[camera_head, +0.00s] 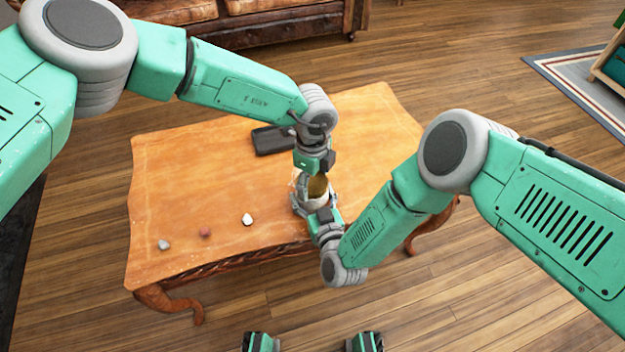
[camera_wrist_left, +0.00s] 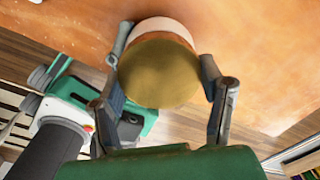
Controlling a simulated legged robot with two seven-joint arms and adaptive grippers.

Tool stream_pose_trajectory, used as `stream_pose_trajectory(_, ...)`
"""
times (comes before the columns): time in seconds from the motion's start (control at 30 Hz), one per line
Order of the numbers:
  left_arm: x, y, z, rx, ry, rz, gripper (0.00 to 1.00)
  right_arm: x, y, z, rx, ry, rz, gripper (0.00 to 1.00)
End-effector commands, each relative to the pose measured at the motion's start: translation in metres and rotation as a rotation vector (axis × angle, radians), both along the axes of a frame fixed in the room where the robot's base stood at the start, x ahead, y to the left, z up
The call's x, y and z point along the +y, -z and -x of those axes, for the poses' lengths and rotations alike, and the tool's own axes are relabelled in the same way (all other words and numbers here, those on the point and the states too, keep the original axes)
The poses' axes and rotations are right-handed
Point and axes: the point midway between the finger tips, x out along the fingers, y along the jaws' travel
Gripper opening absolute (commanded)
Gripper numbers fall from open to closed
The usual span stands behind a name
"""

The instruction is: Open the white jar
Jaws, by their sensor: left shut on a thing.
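The white jar (camera_head: 316,203) stands at the front edge of the wooden table, with its gold-brown lid (camera_head: 318,187) on top. My left gripper (camera_head: 314,178) points down from above and is shut on the lid. In the left wrist view the round lid (camera_wrist_left: 158,72) sits between the two fingers of this gripper (camera_wrist_left: 165,60), and a pale strip of the jar (camera_wrist_left: 158,27) shows behind it. My right gripper (camera_head: 316,200) is at the jar's body from the front, with fingers around its sides. Its grip is partly hidden. I cannot tell whether the lid is still seated.
The wooden table (camera_head: 190,175) holds a black case (camera_head: 273,140) behind the jar. A white stone (camera_head: 247,219), a reddish stone (camera_head: 205,232) and a grey stone (camera_head: 165,244) lie at the front left. The tabletop's left part and far right are mostly clear.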

Motion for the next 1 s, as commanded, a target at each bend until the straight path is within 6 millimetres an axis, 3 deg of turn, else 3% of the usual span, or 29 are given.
stream_pose_trajectory(0.1,0.0011,-0.0007,-0.0026,-0.006,-0.109,-0.001,0.28,0.0014,-0.0005,0.0011,-0.001,-0.003,-0.001,0.00)
stream_pose_trajectory(1.0,0.0010,-0.0068,0.0002,-0.007,-0.107,-0.002,0.28,-0.0001,-0.0002,0.0000,0.000,0.000,0.000,0.00)
